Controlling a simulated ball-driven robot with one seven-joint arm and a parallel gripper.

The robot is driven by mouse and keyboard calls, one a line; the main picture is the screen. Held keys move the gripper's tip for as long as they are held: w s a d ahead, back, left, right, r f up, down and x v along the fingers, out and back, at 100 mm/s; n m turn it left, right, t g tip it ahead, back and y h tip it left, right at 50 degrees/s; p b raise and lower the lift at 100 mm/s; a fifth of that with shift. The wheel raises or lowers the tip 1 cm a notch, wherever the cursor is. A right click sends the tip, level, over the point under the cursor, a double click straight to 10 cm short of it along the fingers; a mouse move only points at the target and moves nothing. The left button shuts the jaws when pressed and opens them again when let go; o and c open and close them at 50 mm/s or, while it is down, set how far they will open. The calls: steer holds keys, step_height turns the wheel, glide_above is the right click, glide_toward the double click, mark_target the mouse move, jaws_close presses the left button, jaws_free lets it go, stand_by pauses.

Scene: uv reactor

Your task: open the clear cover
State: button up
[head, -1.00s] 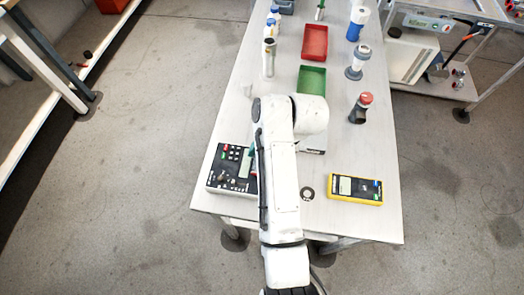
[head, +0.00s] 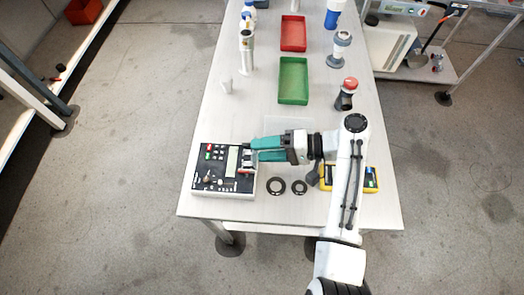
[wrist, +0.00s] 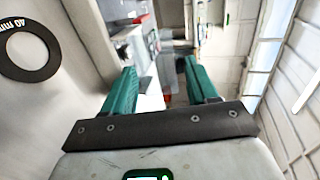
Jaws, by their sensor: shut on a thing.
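My gripper (head: 249,153) lies level over the table with its teal fingers pointing left at the right edge of a black-and-white control box (head: 208,181). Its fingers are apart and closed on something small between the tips. I cannot make out what it is. In the wrist view my gripper (wrist: 160,85) shows a pale and reddish patch between the fingers, too blurred to name. A pale, faint panel (head: 288,124) shows just behind the gripper. It may be the clear cover, but its edges and its angle are unclear. The gripper hides the area below it.
Two black rings (head: 276,186) mark the table in front of the gripper. A yellow meter (head: 371,180) is partly behind my arm at right. A green tray (head: 293,81), a red tray (head: 293,33) and a red-topped device (head: 346,94) stand farther back.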

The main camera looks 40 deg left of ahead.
steer(key=shift+w+d+f+g+y+b, duration=0.15)
steer(key=shift+d+f+g+y+b, duration=0.15)
steer(key=shift+y+b, duration=0.45)
steer(key=shift+w+d+f+g+y+b, duration=0.1)
steer(key=shift+f+g+y+b, duration=0.1)
steer(key=shift+g+y+b, duration=0.5)
steer(key=o, duration=1.1)
steer(key=shift+c, duration=0.2)
steer(key=shift+r, duration=0.1)
